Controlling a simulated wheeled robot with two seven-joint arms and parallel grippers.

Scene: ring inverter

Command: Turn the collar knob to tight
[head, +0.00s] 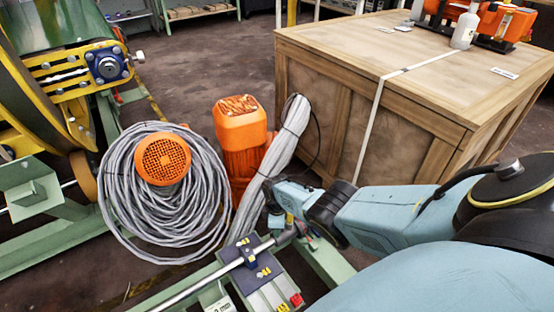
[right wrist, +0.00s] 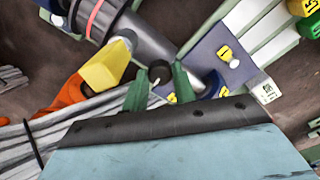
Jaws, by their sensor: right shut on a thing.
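My right gripper (head: 283,222) reaches in from the right to the end of a grey metal shaft (head: 190,290). In the right wrist view its two green fingers (right wrist: 161,84) stand on either side of a small dark round knob (right wrist: 160,72) and are shut on it. The knob sits against the dark shaft or collar (right wrist: 150,42). In the head view the gripper and wrist hide the knob. Its turn setting cannot be read. A blue plate (head: 240,249) with yellow number tags lies beside the shaft. My left gripper is not in view.
A coil of grey cable (head: 200,205) with an orange motor cap (head: 162,160) stands left of the gripper. An orange post (head: 241,125) is behind it. A large wooden crate (head: 330,110) fills the back right. Green frame rails (head: 335,262) run close by.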

